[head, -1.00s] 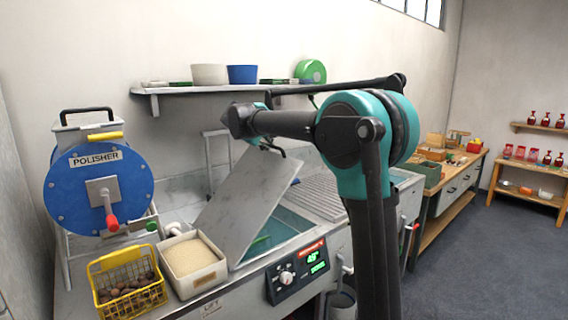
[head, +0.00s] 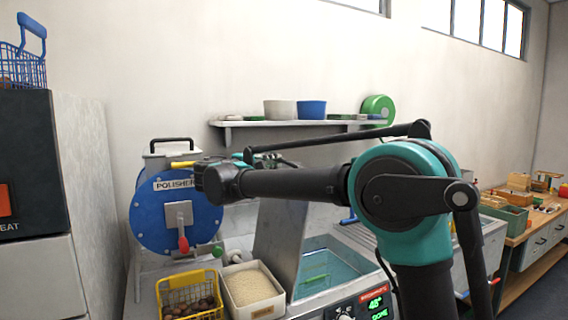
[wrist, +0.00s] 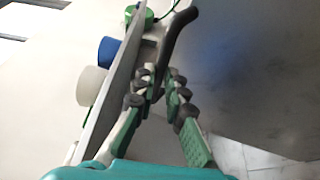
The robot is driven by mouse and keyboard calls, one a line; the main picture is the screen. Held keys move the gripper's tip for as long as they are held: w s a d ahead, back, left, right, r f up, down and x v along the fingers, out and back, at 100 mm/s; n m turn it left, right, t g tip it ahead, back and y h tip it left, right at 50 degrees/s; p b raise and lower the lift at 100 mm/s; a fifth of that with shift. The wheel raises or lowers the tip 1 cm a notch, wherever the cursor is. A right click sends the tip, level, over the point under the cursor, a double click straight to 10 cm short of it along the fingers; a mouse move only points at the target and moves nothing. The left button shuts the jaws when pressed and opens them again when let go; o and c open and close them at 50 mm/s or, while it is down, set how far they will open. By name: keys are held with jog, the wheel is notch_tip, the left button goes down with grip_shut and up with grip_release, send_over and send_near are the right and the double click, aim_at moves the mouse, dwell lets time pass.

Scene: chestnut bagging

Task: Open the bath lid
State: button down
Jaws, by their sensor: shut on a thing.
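The bath lid (head: 278,235) is a grey metal plate, raised and standing steeply at the left side of the bath (head: 340,268). The bath is uncovered and shows blue-green water with a green thing in it. In the wrist view the lid (wrist: 250,70) fills the right side as a dark grey surface, with a dark bar handle (wrist: 181,32) beside it. My gripper (wrist: 160,80) is shut on the lid handle. In the head view my arm crosses above the lid and largely hides the gripper and handle.
A blue polisher (head: 165,222) stands left of the lid. A yellow basket (head: 165,295) of brown nuts and a white bin (head: 262,308) stand in front. A wall shelf (head: 230,124) holds a white bowl (head: 280,109) and a blue bowl (head: 312,109).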

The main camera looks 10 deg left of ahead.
jog(key=shift+s+a, duration=0.1)
jog(key=shift+a, duration=0.1)
jog(key=c, duration=1.6)
grip_release()
jog(key=shift+o, duration=0.2)
jog(key=v, duration=1.2)
jog(key=shift+c, duration=0.6)
